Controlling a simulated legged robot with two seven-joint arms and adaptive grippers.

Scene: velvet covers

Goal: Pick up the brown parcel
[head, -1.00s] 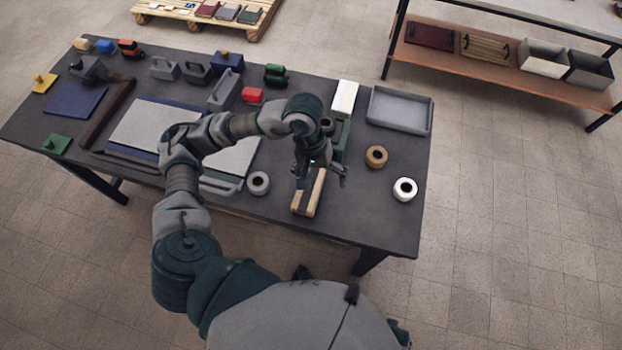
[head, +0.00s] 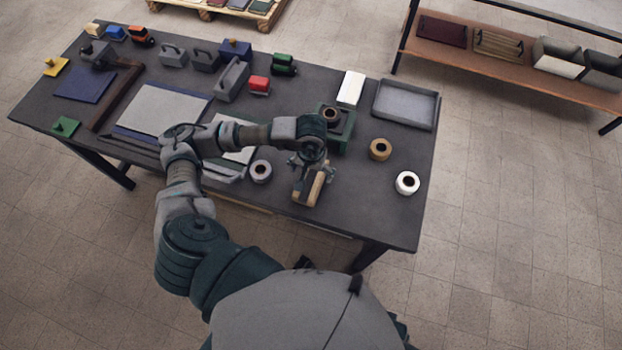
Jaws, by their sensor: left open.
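A tan block with a dark side (head: 314,189) lies near the front edge of the table. It is the likeliest brown parcel, but I cannot tell for certain. My left gripper (head: 308,167) is over the far end of this block, with its jaws open. The gripper hides that end, and I cannot tell whether the fingers touch it. My right gripper is not in view.
On the dark table (head: 350,215) are a grey roll (head: 260,180) left of the block, a tan roll (head: 380,140) and a white roll (head: 407,175) to its right. A green holder (head: 345,142) stands behind. A grey tray (head: 406,115) is at the back right.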

